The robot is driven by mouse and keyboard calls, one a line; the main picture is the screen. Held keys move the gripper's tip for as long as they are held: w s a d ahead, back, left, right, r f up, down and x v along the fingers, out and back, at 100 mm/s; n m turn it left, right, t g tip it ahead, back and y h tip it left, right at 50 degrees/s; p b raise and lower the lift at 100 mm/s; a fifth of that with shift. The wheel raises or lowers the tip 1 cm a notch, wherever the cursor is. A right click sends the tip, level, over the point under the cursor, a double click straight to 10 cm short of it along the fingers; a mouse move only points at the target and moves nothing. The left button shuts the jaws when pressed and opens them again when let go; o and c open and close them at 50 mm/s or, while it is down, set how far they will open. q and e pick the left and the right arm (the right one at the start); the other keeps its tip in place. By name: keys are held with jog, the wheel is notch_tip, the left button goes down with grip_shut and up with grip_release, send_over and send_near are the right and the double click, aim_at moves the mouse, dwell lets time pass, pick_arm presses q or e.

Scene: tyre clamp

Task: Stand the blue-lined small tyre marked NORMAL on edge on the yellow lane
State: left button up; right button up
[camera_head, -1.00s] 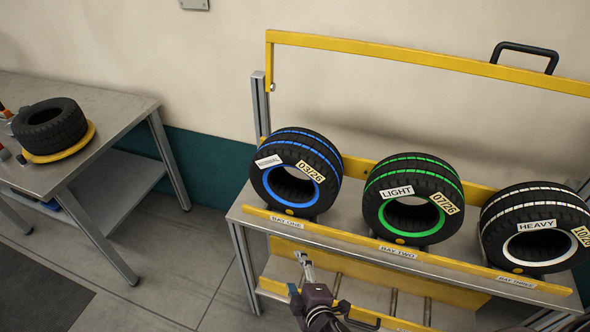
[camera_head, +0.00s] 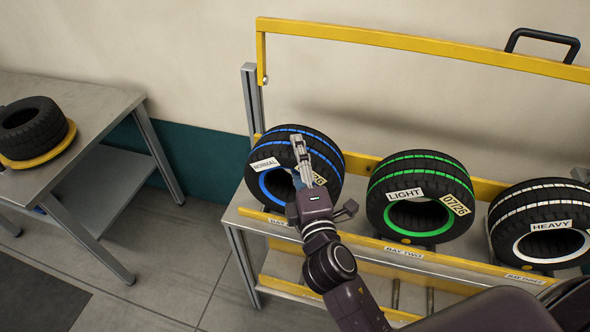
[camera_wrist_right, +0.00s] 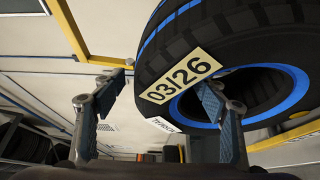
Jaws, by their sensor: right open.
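The blue-lined tyre (camera_head: 327,154) marked NORMAL stands on edge, tilted back, in the leftmost bay of the rack. Its blue rim and 03/26 label (camera_wrist_right: 180,76) fill the upper right of the right wrist view. My right gripper (camera_head: 299,142) is in front of this tyre, hiding part of its face and label. In the wrist view the open right gripper (camera_wrist_right: 160,84) has one finger overlapping the tyre's hole and the other clear to the left. I cannot tell whether it touches. My left gripper is not in view. I cannot identify the yellow lane for certain.
A green-lined LIGHT tyre (camera_head: 386,207) and white-lined HEAVY tyre (camera_head: 509,210) stand to the right. A yellow front rail (camera_head: 440,261) and overhead yellow bar (camera_head: 400,42) border the rack. A plain tyre (camera_head: 32,132) lies on a yellow disc (camera_head: 52,153) on the left table.

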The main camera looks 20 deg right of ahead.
jog(key=w, duration=0.2)
jog(key=w+p, duration=0.1)
jog(key=w, duration=0.1)
jog(key=shift+d+r, duration=0.1)
jog(key=shift+d, duration=0.25)
grip_shut()
jog(key=shift+r, duration=0.25)
